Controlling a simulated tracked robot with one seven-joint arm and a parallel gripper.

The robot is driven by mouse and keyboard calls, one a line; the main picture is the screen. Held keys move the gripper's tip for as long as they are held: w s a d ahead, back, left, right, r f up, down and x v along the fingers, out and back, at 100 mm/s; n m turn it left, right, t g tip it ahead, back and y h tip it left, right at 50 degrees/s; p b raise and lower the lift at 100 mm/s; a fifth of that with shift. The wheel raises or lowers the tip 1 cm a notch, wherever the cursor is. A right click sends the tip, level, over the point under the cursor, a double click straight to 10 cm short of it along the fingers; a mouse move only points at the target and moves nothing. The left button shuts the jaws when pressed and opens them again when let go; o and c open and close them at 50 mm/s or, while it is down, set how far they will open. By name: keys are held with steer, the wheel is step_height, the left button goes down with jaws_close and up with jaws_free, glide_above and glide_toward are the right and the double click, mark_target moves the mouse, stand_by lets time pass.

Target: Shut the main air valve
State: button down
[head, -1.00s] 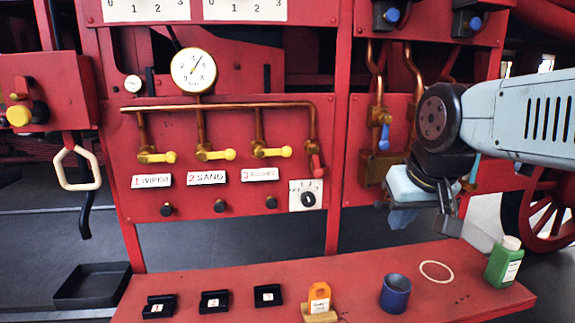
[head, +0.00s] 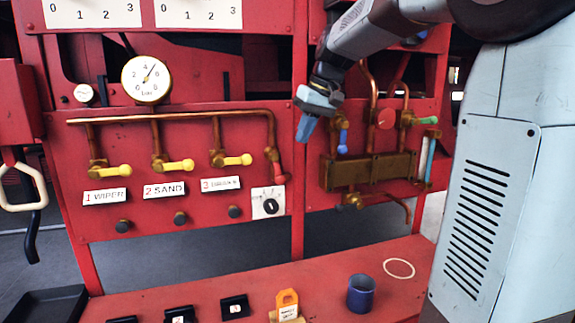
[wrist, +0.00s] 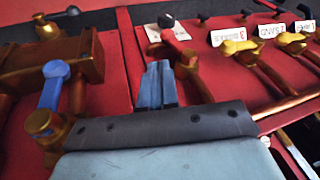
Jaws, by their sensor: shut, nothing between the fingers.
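A red-handled valve (head: 279,172) sits at the right end of the copper air pipe (head: 190,116), its handle pointing down in the head view. No label naming the main air valve is readable. My gripper (head: 304,130) is shut and empty, pointing down in front of the red panel, up and right of the red handle and left of a blue-handled valve (head: 342,142). In the wrist view my shut fingers (wrist: 156,86) show at the middle, with the blue handle (wrist: 52,88) to their left. I cannot tell whether the fingers touch anything.
Three yellow-handled valves (head: 176,165) sit left of the red handle, above labels and black knobs. A pressure gauge (head: 146,80) is above them. A brass block (head: 372,170) is below the blue handle. The red bench (head: 240,285) carries a blue cup (head: 361,294) and several small items.

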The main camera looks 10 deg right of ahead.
mark_target(277, 169)
steer(key=w+x, duration=0.1)
steer(key=x, duration=0.9)
steer(key=shift+w+a, duration=0.1)
steer(key=shift+a, duration=0.1)
